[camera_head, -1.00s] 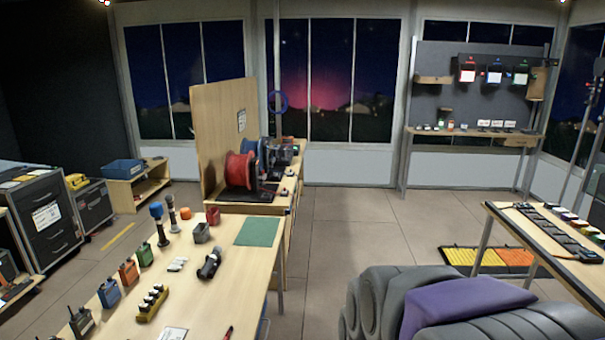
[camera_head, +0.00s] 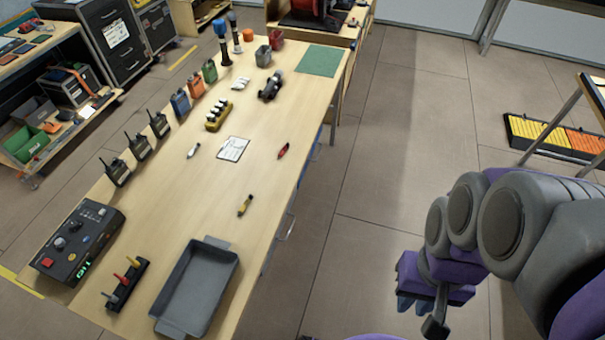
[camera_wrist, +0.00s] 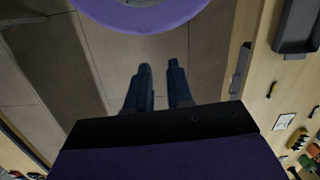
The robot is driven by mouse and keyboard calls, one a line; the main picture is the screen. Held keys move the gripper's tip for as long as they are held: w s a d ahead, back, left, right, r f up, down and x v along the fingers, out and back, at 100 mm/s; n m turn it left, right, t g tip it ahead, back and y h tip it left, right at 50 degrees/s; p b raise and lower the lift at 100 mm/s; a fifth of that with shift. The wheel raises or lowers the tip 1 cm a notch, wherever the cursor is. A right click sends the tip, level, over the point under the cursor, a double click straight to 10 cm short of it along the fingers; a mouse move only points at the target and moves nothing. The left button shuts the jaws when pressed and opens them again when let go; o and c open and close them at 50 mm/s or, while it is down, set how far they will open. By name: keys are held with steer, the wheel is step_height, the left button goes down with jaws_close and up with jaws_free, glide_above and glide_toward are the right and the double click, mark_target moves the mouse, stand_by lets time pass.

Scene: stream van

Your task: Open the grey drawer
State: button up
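My gripper (camera_wrist: 160,70) points over the bare floor in the wrist view, its two dark blue fingers apart with nothing between them. In the head view my gripper (camera_head: 412,303) is low, to the right of the long wooden table (camera_head: 262,200). A grey handle (camera_head: 286,228) shows on the table's right side; a handle (camera_wrist: 240,70) also shows on that side in the wrist view. The gripper is apart from it. The drawer front is seen too steeply to tell its colour. A dark grey drawer cabinet (camera_head: 106,40) stands at the far left.
The table carries a grey tray (camera_head: 205,275), a control box (camera_head: 78,240), several radios, a marker (camera_head: 245,205) and a green mat (camera_head: 318,60). Floor (camera_head: 375,195) right of the table is clear. A yellow and orange case (camera_head: 555,138) lies farther right.

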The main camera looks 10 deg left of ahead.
steer(key=w+a+f, duration=0.3)
steer(key=w+a, duration=0.2)
steer(key=w, duration=0.6)
steer(key=m+t+y+b, duration=0.1)
steer(key=t+y+b, duration=0.1)
steer(key=b, duration=0.1)
glide_above(291, 224)
steer(key=d, duration=0.4)
step_height(291, 224, down, 23)
steer(key=a+f+b, duration=0.1)
steer(key=f, duration=0.4)
steer(key=a+f+b, duration=0.1)
steer(key=f, duration=0.5)
steer(key=a+f+b, duration=0.1)
steer(key=f, duration=0.4)
steer(key=shift+w+a+f, duration=0.1)
steer(key=shift+a+f, duration=0.15)
steer(key=shift+f, duration=0.15)
steer(key=shift+c, duration=0.4)
jaws_close()
